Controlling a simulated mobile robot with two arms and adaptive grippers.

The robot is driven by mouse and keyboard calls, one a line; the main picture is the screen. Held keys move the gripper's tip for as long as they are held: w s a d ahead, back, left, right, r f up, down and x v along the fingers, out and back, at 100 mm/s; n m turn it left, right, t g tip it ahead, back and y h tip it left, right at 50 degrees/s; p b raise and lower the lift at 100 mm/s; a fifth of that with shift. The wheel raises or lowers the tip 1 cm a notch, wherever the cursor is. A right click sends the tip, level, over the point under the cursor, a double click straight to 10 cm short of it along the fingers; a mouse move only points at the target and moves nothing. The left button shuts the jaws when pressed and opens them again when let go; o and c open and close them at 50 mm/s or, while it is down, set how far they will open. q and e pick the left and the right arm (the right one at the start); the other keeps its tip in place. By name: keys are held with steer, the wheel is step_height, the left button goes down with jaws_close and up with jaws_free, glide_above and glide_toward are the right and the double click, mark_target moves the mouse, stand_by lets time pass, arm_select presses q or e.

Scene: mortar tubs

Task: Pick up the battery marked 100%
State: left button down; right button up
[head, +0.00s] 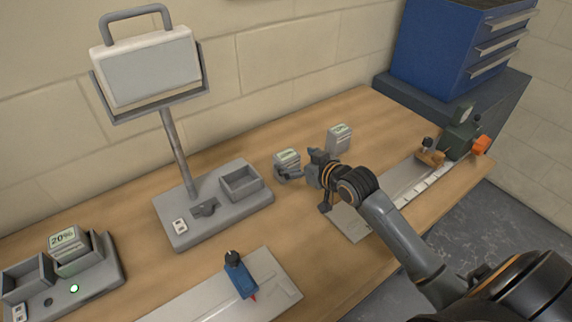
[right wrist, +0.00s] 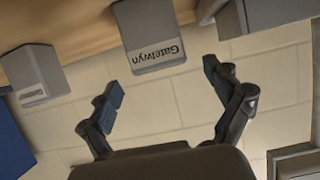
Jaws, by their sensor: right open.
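A light grey battery (head: 287,163) with a greenish display stands on the bench; its percentage is too small to read. A second grey battery (head: 339,137) stands behind it to the right, its mark also unclear. A third battery (head: 66,243) marked 20% sits in a dock at the left. My right gripper (head: 301,168) is open beside the first battery. In the right wrist view that battery (right wrist: 150,35), lettered Gatelwyn, lies just ahead of and between the spread fingers (right wrist: 165,88). The second battery (right wrist: 37,73) is to the left there.
A grey lamp stand (head: 180,222) with an empty socket is left of the gripper. A blue-handled tool (head: 240,277) lies on a metal plate in front. A blue drawer cabinet (head: 440,45) and a green-orange tool (head: 463,135) are at the right.

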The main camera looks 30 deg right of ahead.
mark_target(291, 158)
steer(key=shift+w+a+f+p, duration=0.1)
steer(key=shift+w+f+p, duration=0.2)
steer(key=shift+w, duration=0.35)
steer(key=x, duration=0.3)
steer(key=shift+w+f+p, duration=0.1)
steer(key=shift+f+p, duration=0.05)
steer(key=shift+p, duration=0.15)
steer(key=shift+w+f, duration=0.15)
steer(key=shift+c, duration=0.9)
arm_select(q)
steer(key=shift+w+d+r, duration=0.1)
steer(key=shift+w+r, duration=0.45)
steer(key=shift+r, duration=0.15)
arm_select(e)
steer(key=c, duration=1.5)
